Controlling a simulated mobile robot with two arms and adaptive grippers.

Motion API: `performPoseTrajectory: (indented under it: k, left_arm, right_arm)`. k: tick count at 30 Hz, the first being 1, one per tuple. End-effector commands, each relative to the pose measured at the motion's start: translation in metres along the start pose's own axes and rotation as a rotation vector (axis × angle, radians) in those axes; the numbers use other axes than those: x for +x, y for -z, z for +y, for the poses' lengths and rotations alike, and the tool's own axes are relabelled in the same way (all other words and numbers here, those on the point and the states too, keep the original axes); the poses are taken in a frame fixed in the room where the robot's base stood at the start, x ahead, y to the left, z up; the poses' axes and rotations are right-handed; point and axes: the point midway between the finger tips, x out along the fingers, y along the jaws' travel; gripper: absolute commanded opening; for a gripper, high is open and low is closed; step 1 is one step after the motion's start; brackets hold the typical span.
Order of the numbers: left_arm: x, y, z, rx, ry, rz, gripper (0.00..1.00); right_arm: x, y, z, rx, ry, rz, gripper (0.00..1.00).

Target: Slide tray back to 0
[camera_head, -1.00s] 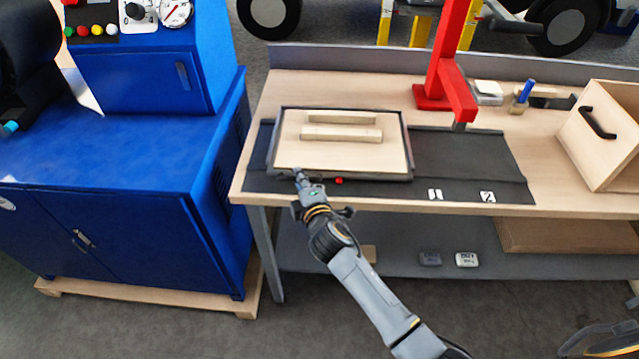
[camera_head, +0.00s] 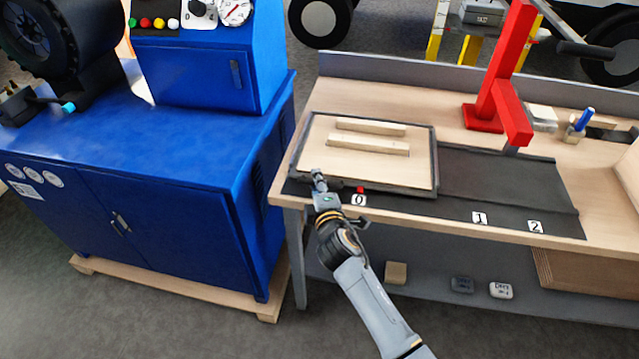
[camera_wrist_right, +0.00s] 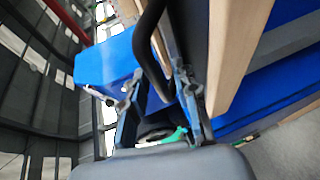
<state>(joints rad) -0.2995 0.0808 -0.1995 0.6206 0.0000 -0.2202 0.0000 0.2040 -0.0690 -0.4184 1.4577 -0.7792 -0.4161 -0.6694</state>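The tray (camera_head: 434,160), dark-rimmed with a pale wooden board in it, lies at the left end of the dark mat (camera_head: 500,180) on the workbench. A red marker (camera_head: 360,189) on its front side stands right above the white label 0 (camera_head: 358,200). Labels 1 (camera_head: 479,218) and 2 (camera_head: 535,227) are further right. My right gripper (camera_head: 318,178) is at the tray's front left. In the right wrist view, its fingers (camera_wrist_right: 160,80) lie on both sides of a dark curved handle (camera_wrist_right: 146,45) and seem closed on it. My left gripper is not in view.
A blue cabinet (camera_head: 190,200) stands close to the bench's left end. A red stand (camera_head: 498,90) rises behind the mat. The mat right of the tray is clear. Small blocks lie on the lower shelf.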

Motion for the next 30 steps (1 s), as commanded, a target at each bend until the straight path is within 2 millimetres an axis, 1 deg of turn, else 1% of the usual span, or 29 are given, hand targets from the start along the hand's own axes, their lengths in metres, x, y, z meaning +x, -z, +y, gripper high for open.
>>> performPoseTrajectory:
  k: [8,11,13,17,24,27,30]
  left_arm:
    - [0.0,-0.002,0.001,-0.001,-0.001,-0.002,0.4]
    - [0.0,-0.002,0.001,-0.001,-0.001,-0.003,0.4]
    - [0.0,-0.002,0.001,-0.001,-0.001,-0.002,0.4]
    - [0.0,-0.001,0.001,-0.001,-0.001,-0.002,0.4]
    - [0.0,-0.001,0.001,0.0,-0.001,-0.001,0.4]
    - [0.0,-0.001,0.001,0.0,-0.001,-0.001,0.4]
    - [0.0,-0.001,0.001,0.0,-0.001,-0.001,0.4]
  right_arm:
    - [0.0,-0.002,0.0,-0.001,0.0,-0.003,0.36]
    - [-0.004,-0.002,0.0,-0.001,-0.001,-0.003,0.36]
    - [-0.011,-0.002,-0.001,-0.001,0.0,-0.003,0.36]
    - [-0.032,-0.002,-0.001,-0.001,0.0,-0.002,0.36]
    - [-0.083,-0.001,-0.001,-0.001,0.002,-0.002,0.36]
    - [-0.1,0.0,-0.001,-0.001,0.002,-0.001,0.36]
    - [-0.111,0.0,-0.001,-0.002,0.002,-0.001,0.36]
